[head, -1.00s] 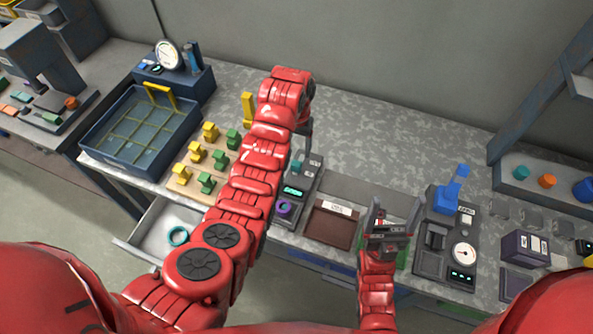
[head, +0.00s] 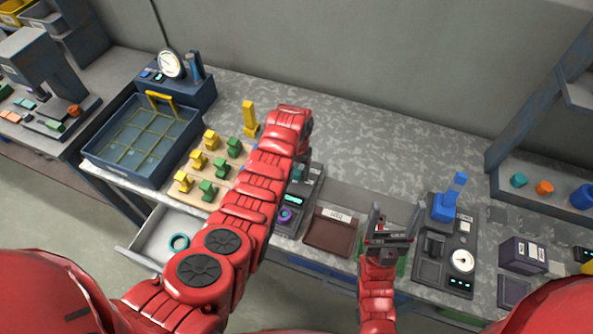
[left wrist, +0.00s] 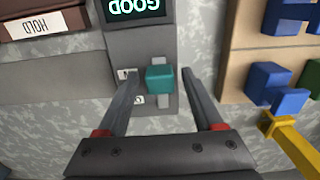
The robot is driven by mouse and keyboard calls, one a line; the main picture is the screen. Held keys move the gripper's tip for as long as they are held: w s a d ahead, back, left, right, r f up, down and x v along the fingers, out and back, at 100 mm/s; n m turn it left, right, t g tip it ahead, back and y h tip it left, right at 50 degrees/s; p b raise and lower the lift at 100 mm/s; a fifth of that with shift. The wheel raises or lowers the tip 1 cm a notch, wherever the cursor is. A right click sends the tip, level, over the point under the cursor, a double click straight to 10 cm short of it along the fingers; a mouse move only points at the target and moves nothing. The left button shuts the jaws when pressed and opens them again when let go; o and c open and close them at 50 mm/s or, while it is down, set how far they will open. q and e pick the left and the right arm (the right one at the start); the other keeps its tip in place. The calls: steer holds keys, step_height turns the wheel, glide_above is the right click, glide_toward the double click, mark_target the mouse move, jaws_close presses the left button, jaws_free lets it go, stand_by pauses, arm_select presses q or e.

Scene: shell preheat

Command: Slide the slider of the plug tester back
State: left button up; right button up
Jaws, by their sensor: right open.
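The plug tester (head: 286,226) is a dark grey box at the table's front, partly hidden by my left arm. In the left wrist view its screen (left wrist: 135,8) reads GOOD upside down. My left gripper (left wrist: 159,74) is open, with one finger on each side of the knob. A gap shows at the right finger; contact at the left is unclear. My right gripper (head: 393,222) is open over the front edge.
A brown tray (head: 331,232) lies right of the tester. Yellow, green and blue plugs stand on a wooden board (head: 195,203) to its left, by a yellow upright handle (head: 249,118). A gauge device (head: 445,245) stands further right. The table behind is clear.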

arm_select(q)
jaws_close()
stand_by(1.2)
